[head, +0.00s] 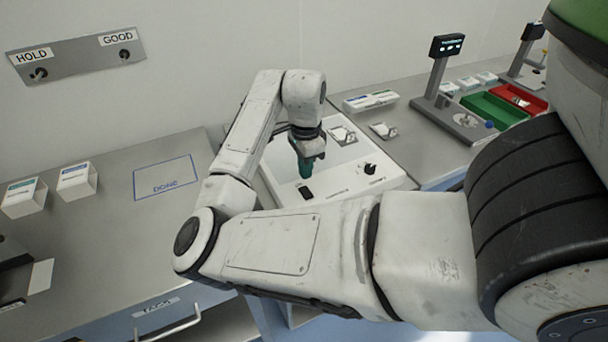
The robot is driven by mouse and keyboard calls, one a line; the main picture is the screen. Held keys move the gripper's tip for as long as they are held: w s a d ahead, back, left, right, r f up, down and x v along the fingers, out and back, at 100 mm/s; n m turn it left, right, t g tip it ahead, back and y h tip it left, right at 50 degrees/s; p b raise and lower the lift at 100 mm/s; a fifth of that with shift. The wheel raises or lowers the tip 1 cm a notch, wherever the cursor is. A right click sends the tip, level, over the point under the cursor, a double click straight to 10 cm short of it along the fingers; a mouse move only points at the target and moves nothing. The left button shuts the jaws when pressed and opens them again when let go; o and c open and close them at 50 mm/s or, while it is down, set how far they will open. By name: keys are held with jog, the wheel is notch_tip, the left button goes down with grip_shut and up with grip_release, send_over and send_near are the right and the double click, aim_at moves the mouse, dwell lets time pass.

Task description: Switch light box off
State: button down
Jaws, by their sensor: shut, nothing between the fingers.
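The light box (338,182) is a white flat box with a pale top panel, set on the counter in the middle of the head view. Its front edge carries a black rocker-like switch (305,191) and, to the right, a black knob (369,169). My gripper (305,176) points down over the front left part of the box, its dark greenish fingers shut and empty, just above the black switch in the picture. I cannot tell whether the fingertips touch the box. Whether the panel is lit is unclear.
A blue-outlined DONE area (165,178) on the left counter is empty. A HOLD/GOOD switch plate (78,57) is on the wall.

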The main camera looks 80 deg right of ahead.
notch_tip(320, 180, up, 8)
jog(key=shift+b, duration=0.4)
